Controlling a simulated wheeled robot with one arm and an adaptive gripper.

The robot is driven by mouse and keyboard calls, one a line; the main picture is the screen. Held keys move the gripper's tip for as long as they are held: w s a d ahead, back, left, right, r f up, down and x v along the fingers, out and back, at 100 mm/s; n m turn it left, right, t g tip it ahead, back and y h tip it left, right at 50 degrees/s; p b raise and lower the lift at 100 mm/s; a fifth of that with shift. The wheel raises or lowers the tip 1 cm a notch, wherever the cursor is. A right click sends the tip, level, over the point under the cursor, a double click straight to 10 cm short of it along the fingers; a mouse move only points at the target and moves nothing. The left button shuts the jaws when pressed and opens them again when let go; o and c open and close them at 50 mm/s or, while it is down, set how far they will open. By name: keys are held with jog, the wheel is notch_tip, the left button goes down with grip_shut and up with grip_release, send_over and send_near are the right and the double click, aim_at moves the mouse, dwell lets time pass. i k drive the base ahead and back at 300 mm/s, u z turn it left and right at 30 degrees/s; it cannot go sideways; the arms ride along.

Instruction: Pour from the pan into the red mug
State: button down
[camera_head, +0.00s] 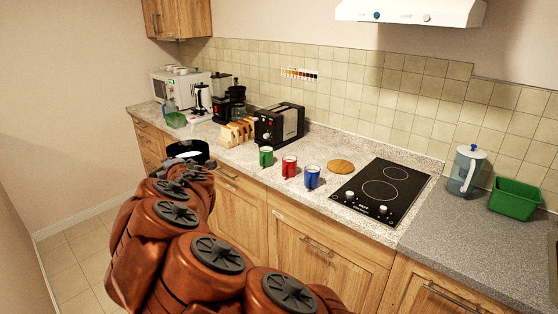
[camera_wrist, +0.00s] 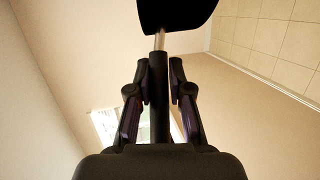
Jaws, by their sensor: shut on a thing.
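The red mug (camera_head: 289,166) stands on the counter between a green mug (camera_head: 266,156) and a blue mug (camera_head: 312,177). The black pan (camera_head: 187,150) is held in the air at the end of my arm, left of the mugs and near the counter's front edge. Something pale shows inside it. In the wrist view my gripper (camera_wrist: 158,92) is shut on the handle of the pan (camera_wrist: 177,14), and the pan's body is at the top.
A black toaster (camera_head: 280,124) and a rack of toast (camera_head: 238,131) stand behind the mugs. A round wooden board (camera_head: 341,166) and a black cooktop (camera_head: 381,192) are to the right. A white microwave (camera_head: 178,85) stands at the far left.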

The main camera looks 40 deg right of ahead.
aim_at(288, 168)
jog(key=u, duration=0.45)
jog(key=i, duration=1.4)
jog(key=z, duration=1.1)
jog(key=i, duration=0.55)
jog(key=z, duration=0.55)
